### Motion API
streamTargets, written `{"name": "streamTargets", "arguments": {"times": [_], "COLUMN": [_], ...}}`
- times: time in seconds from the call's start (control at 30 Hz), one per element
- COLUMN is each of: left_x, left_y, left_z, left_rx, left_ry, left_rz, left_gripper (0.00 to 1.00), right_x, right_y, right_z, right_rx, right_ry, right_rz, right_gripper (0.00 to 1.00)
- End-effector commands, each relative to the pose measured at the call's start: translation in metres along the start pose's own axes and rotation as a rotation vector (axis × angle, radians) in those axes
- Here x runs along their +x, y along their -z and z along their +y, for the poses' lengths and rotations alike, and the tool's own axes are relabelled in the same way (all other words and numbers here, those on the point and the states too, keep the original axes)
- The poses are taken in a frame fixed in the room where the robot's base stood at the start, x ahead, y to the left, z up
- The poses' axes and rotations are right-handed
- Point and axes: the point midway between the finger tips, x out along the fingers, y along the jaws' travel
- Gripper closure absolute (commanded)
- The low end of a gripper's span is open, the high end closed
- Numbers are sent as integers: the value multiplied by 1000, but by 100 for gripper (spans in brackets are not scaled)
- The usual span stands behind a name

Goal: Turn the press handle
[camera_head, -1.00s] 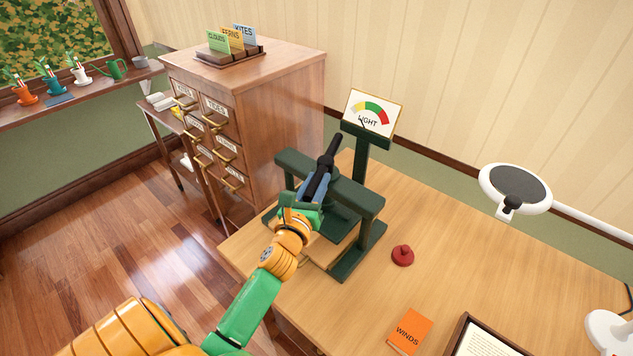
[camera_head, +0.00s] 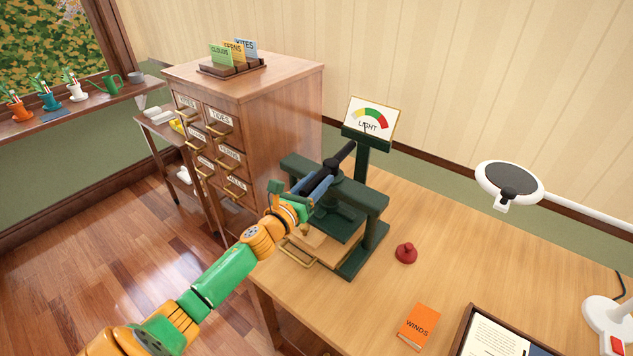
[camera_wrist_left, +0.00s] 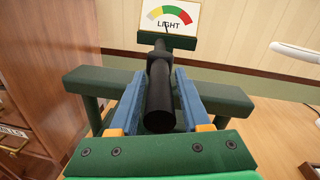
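The dark green press (camera_head: 376,202) stands on the wooden desk, with a black handle (camera_head: 342,156) across its top. My left gripper (camera_head: 319,187) reaches it from the front left. My right gripper is not in view.
A red knobbed object (camera_head: 406,253), an orange WINDS book (camera_head: 419,326) and a framed sheet (camera_head: 468,325) lie on the desk (camera_head: 450,260). A lamp (camera_head: 509,181) hangs at the right. A wooden drawer cabinet (camera_head: 270,125) stands close behind the press on the left.

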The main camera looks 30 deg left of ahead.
Motion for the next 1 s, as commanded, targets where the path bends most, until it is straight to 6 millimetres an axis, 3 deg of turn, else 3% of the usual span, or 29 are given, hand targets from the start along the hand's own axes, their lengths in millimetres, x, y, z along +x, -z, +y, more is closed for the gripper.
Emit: {"name": "streamTargets", "arguments": {"times": [0.37, 0.7, 1.0], "left_x": [-3, -55, -71], "left_y": [0, 2, 0], "left_z": [0, 0, 0], "left_rx": [0, 1, 1], "left_ry": [-1, 0, 0], "left_rz": [-1, 1, -1], "left_gripper": [39, 39, 39], "right_x": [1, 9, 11], "right_y": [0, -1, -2], "right_z": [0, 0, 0], "right_rx": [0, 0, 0], "right_ry": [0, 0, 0], "right_rz": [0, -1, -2], "right_gripper": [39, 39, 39]}}
